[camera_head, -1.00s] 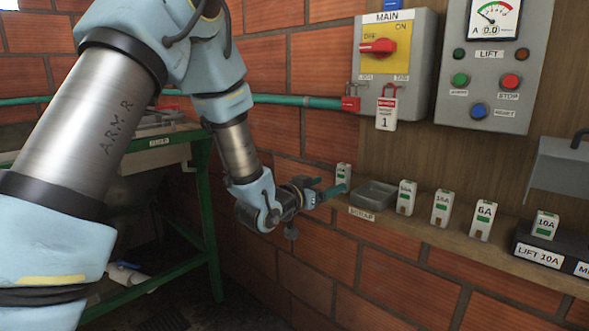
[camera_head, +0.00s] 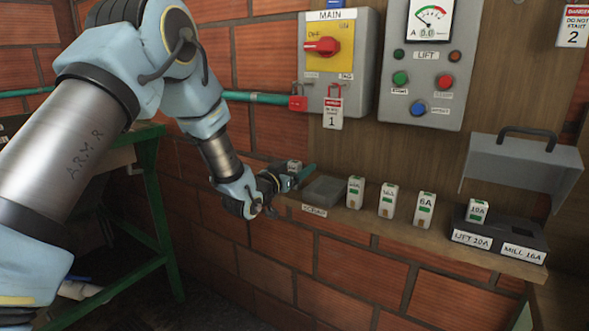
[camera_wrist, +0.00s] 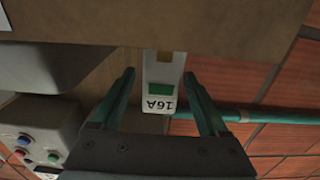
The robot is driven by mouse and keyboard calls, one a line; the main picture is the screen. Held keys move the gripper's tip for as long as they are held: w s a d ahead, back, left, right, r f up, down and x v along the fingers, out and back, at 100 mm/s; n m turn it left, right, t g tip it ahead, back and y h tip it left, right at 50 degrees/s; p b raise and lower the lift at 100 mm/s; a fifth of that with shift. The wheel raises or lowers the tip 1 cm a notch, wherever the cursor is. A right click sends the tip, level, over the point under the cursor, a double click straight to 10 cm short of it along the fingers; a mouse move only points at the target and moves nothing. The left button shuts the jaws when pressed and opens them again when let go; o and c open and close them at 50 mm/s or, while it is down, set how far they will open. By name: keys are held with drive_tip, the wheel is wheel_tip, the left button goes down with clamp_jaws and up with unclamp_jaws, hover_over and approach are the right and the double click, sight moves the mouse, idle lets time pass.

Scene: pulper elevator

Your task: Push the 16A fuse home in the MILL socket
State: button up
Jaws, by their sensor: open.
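A white fuse marked 16A with a green patch stands at the left end of the wooden shelf (camera_head: 405,232). In the head view my gripper partly hides this fuse (camera_head: 294,165). My gripper (camera_head: 296,177) is open at it. In the wrist view the 16A fuse (camera_wrist: 160,84) appears upside down between the two spread green fingers, with a gap on each side. The black fuse block (camera_head: 508,232) is at the shelf's right end. Its right place, labelled MILL 16A (camera_head: 523,253), shows no fuse. A fuse marked 10A (camera_head: 477,211) stands in the place labelled LIFT 20A.
A grey tray (camera_head: 325,191) lies right of my gripper. Three more fuses stand along the shelf, including a 6A one (camera_head: 426,210). A raised grey cover (camera_head: 522,165) with a handle is above the block. The MAIN switch box (camera_head: 336,70) is on the wall.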

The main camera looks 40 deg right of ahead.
drive_tip(key=shift+x, duration=0.8)
drive_tip(key=shift+c, duration=0.3)
clamp_jaws()
